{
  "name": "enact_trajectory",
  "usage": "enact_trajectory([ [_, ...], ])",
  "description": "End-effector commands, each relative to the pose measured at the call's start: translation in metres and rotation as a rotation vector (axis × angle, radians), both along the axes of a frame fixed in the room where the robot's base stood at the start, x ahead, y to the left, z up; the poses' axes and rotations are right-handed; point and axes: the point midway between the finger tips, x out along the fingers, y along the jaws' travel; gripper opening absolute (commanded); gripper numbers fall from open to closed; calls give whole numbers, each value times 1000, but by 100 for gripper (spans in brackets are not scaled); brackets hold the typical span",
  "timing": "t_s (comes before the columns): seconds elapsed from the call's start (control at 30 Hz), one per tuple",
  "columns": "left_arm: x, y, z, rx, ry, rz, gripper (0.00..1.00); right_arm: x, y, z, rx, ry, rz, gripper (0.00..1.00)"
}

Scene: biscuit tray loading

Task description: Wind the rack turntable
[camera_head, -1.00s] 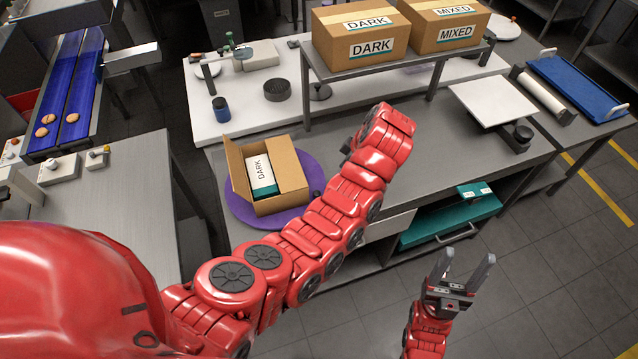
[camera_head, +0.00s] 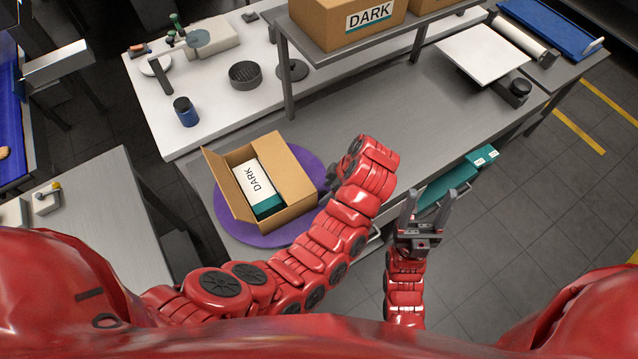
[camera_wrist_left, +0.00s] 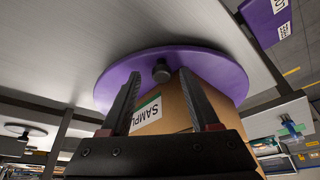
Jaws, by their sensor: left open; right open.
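The turntable is a purple disc (camera_head: 232,226) on the grey bench, with an open cardboard box (camera_head: 291,188) on it holding a white and teal DARK pack (camera_head: 255,183). In the left wrist view, the purple disc (camera_wrist_left: 112,82) has a dark round knob (camera_wrist_left: 161,70) near its rim. My left gripper (camera_wrist_left: 159,77) is open, its fingertips on either side of the knob in the picture; contact cannot be told. In the head view my left gripper (camera_head: 335,177) is mostly hidden by its own wrist, at the disc's right edge. My right gripper (camera_head: 428,193) is open and empty in front of the bench.
A shelf on posts with cardboard boxes (camera_head: 345,22) stands behind. A white plate (camera_head: 485,52) is at the bench's right. A blue jar (camera_head: 186,111) and a dark round dish (camera_head: 245,74) stand on the white table. The grey bench top right of the turntable is clear.

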Motion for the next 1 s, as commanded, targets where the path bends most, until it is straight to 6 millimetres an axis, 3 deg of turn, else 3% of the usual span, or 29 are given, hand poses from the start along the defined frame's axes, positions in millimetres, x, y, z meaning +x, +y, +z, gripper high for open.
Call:
enact_trajectory([
  [0.3,-2,-1,-2,0,0,0,62,0,0,-1,0,0,0,62],
  [0.6,-2,-1,-2,0,0,-1,8,0,0,-1,0,0,0,62],
  [0.67,-2,-1,-2,0,0,-1,0,0,0,-1,0,0,0,62],
  [1.0,-2,-1,-2,0,0,-1,0,0,0,-1,0,0,0,62],
])
